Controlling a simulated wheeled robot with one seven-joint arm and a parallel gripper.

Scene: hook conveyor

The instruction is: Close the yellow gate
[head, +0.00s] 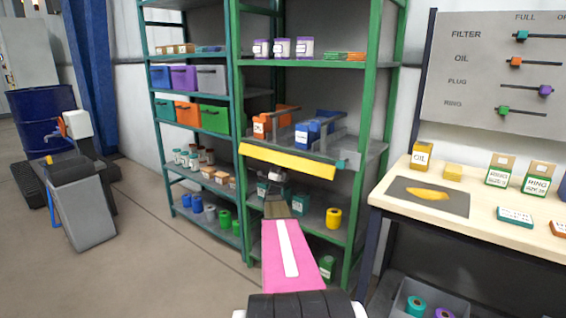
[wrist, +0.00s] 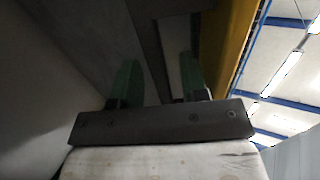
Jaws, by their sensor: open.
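The yellow gate (head: 287,161) is a long flat bar along the front of the middle shelf of the green rack, slanting down to the right in the head view. A small teal block (head: 343,163) sits by its right end. In the wrist view a yellow beam (wrist: 226,50), apparently the gate, runs along the right of the fingers. My gripper (head: 279,193) is below the gate in the head view, at the end of my pink arm. Its two green fingers (wrist: 157,80) are apart with nothing seen between them. I cannot tell whether it touches the gate.
Orange (head: 262,127) and blue (head: 309,132) items stand on the shelf behind the gate, between grey dividers. A yellow roll (head: 333,218) is on the shelf below. A wooden workbench (head: 397,209) stands to the right. The floor (head: 165,270) at left front is clear.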

